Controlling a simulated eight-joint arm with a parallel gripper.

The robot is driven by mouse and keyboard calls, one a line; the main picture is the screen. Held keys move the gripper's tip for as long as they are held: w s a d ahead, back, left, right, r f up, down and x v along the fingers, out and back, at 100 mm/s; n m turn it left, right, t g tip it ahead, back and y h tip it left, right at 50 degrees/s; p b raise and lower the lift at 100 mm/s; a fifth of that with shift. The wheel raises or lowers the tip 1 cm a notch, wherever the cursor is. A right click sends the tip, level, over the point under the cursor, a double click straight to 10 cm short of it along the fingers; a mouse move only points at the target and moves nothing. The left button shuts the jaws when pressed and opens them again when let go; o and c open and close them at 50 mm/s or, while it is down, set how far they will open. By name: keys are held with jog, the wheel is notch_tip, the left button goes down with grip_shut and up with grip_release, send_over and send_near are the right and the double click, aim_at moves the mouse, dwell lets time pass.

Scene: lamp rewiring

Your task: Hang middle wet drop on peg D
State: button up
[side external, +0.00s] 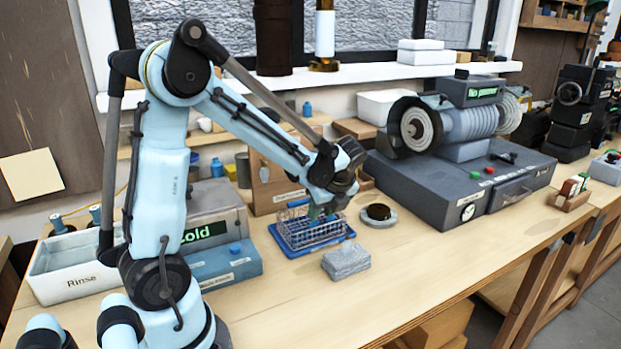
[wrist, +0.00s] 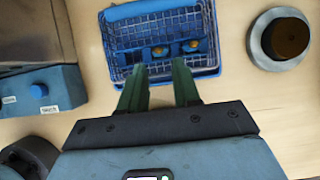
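A wire basket (wrist: 122,62) sits on a blue tray (wrist: 150,12); both also show in the side view, the basket (side external: 297,232) on the tray (side external: 318,251). Small amber drops lie in the basket, one in the middle (wrist: 160,50) and one on the right (wrist: 192,45). A third at the left is too dark to tell. My gripper (wrist: 160,66) has its two green fingers apart over the basket's near edge, with nothing between them. In the side view my gripper (side external: 318,214) points down at the basket. I cannot make out peg D or its letter.
A grey block (side external: 346,261) lies in front of the tray. A round dish with a dark centre (side external: 378,213) stands to its right. A wooden stand (side external: 268,185) is behind the basket. A blue-grey box (side external: 225,265) is at left. The front right bench is clear.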

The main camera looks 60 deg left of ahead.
jog(key=shift+x, duration=2.45)
jog(key=shift+c, duration=0.2)
jog(key=c, duration=0.3)
jog(key=shift+r, duration=3.8)
jog(key=s+a+r, duration=0.1)
jog(key=a, duration=0.1)
jog(key=a+r, duration=0.2)
jog(key=s+a+r, duration=0.1)
jog(key=shift+s+a+r, duration=0.2)
jog(key=shift+s+a, duration=0.1)
jog(key=shift+a, duration=0.1)
jog(key=shift+a+f, duration=0.2)
jog(key=shift+a, duration=1)
jog(key=shift+a+f, duration=0.25)
jog(key=shift+a, duration=1)
jog(key=shift+a+f, duration=0.2)
jog(key=shift+a, duration=1)
